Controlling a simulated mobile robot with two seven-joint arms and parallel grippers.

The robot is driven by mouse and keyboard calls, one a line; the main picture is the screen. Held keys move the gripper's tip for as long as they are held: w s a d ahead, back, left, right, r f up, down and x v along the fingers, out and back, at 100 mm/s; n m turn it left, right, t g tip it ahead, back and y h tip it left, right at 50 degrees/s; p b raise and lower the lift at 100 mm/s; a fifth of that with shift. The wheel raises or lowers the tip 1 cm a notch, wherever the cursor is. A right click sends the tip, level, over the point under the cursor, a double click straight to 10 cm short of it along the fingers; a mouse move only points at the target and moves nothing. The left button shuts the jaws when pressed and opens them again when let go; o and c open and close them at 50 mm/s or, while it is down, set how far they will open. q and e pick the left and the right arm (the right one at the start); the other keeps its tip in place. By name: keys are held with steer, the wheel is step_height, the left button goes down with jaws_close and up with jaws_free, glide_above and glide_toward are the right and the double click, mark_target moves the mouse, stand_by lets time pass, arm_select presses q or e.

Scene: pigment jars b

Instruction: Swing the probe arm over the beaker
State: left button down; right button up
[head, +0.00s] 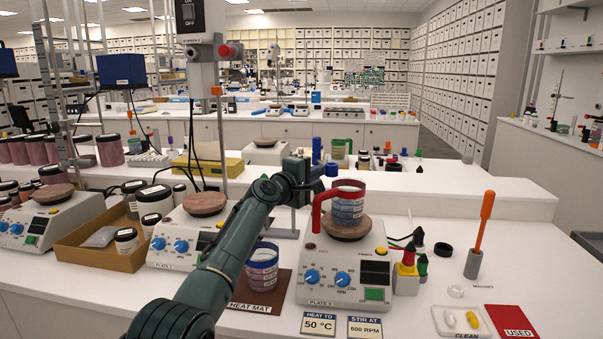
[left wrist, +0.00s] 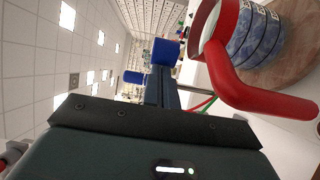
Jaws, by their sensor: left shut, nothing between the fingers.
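A banded, bluish beaker (head: 347,212) stands upright on the round brown top of the right hot plate (head: 340,262). A red collar with a bent red handle (head: 316,217) is at its rim; it also shows in the left wrist view (left wrist: 250,95). Behind and left of the beaker are an upright blue cylinder (head: 317,150) and a lower blue knob (head: 331,169), apparently parts of the probe arm, which I cannot trace fully. My left gripper (head: 312,172) is shut and empty, its tips close to the blue knob (left wrist: 165,52); contact is unclear. My right gripper is out of view.
Right of the plate are a red-and-yellow block (head: 407,272) and an orange-handled rod in a grey holder (head: 480,235).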

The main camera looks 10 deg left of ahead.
arm_select(q)
steer(key=shift+d, duration=0.45)
stand_by(0.4)
